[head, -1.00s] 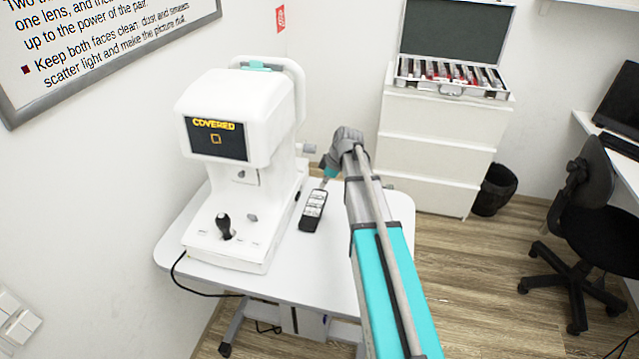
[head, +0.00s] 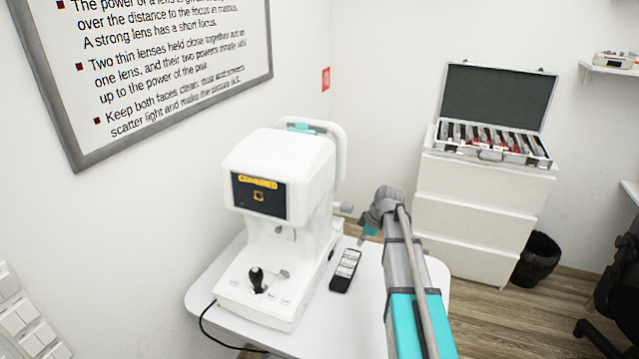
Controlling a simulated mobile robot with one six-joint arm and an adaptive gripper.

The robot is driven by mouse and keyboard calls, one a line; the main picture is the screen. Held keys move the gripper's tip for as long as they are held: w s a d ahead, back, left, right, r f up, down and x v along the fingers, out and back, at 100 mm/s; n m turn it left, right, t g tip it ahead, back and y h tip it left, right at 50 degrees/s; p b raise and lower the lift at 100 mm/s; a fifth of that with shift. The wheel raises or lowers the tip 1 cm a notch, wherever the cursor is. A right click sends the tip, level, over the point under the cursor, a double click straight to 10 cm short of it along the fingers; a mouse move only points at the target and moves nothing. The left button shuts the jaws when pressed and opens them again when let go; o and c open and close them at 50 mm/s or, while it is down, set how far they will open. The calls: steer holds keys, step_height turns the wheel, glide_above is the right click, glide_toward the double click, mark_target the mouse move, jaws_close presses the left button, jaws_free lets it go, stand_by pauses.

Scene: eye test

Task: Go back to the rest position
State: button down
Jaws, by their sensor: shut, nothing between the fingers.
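My arm reaches forward over the white table (head: 410,262) from the lower right. My gripper (head: 362,239) is small in the head view, beyond the grey wrist and pointing down. It is shut and holds nothing. It shows just above the far end of a black remote (head: 345,270) with pale buttons, which lies on the table. Whether it touches the remote cannot be told.
A white eye-test machine (head: 290,175) with a dark screen and a joystick stands left of my gripper. A white drawer unit (head: 470,205) carries an open lens case (head: 490,155) behind. A black bin (head: 537,258) and a chair (head: 622,275) are at right.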

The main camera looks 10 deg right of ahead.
steer(key=s+a+m+h, duration=0.1)
steer(key=s+a+m, duration=0.2)
steer(key=s, duration=0.4)
steer(key=s+a+m+g+h+p, duration=0.1)
steer(key=s+a+m, duration=0.3)
steer(key=s, duration=0.3)
steer(key=s+a+m+g+h+p, duration=0.1)
steer(key=s+a+m, duration=0.3)
steer(key=s, duration=0.3)
steer(key=shift+r+m+h, duration=0.4)
steer(key=shift+r+m, duration=0.05)
steer(key=shift+m, duration=0.05)
steer(key=shift+s+a, duration=0.1)
